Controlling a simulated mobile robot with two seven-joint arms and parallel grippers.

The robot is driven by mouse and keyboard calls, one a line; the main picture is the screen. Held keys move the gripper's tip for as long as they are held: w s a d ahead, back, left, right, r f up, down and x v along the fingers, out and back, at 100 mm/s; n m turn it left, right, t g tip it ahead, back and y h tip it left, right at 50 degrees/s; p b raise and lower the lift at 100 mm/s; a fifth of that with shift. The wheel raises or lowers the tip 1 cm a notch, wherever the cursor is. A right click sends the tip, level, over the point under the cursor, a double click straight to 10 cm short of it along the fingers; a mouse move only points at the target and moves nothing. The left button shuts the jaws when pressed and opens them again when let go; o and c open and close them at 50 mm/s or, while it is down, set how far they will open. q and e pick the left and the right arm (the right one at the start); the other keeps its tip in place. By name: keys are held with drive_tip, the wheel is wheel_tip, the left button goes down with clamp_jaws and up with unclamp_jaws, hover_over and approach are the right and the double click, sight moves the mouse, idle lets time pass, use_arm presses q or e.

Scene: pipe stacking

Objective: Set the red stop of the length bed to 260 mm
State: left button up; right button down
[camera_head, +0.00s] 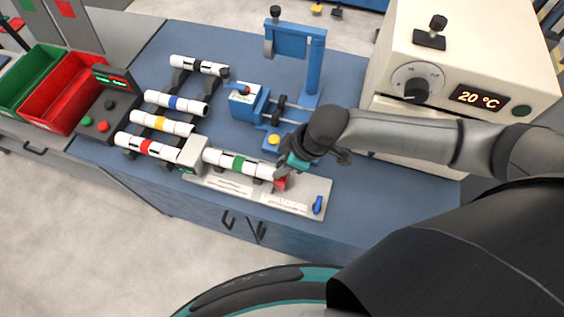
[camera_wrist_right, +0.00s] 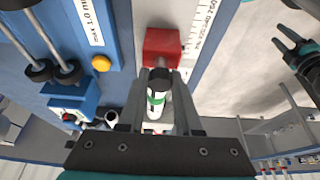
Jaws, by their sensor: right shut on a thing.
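The length bed (camera_head: 227,186) is a grey plate with a printed scale along the front of the blue bench. Its red stop (camera_head: 281,183) is a small red block, also in the right wrist view (camera_wrist_right: 162,45). My left gripper (camera_wrist_right: 292,50) shows only in the right wrist view, away from the bed, fingers apart.
Banded pipes (camera_head: 160,124) lie on a rack to the left. A grey block (camera_head: 192,152) stands at the bed's left end, a blue lever (camera_head: 318,204) at its right. Behind are a blue fixture (camera_head: 290,42) and an oven (camera_head: 455,60). Red (camera_head: 62,92) and green bins stand far left.

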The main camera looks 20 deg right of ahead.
drive_tip(key=s+d+p, duration=0.2)
drive_tip(key=d, duration=0.1)
drive_tip(key=s+d+p, duration=0.1)
drive_tip(key=d+p, duration=0.1)
drive_tip(key=shift+s+r, duration=0.1)
drive_tip(key=shift+s, duration=0.15)
drive_tip(key=shift+s+d, duration=0.15)
drive_tip(key=shift+d, duration=0.25)
drive_tip(key=c, duration=0.6)
unclamp_jaws()
drive_tip(key=shift+s+d, duration=0.1)
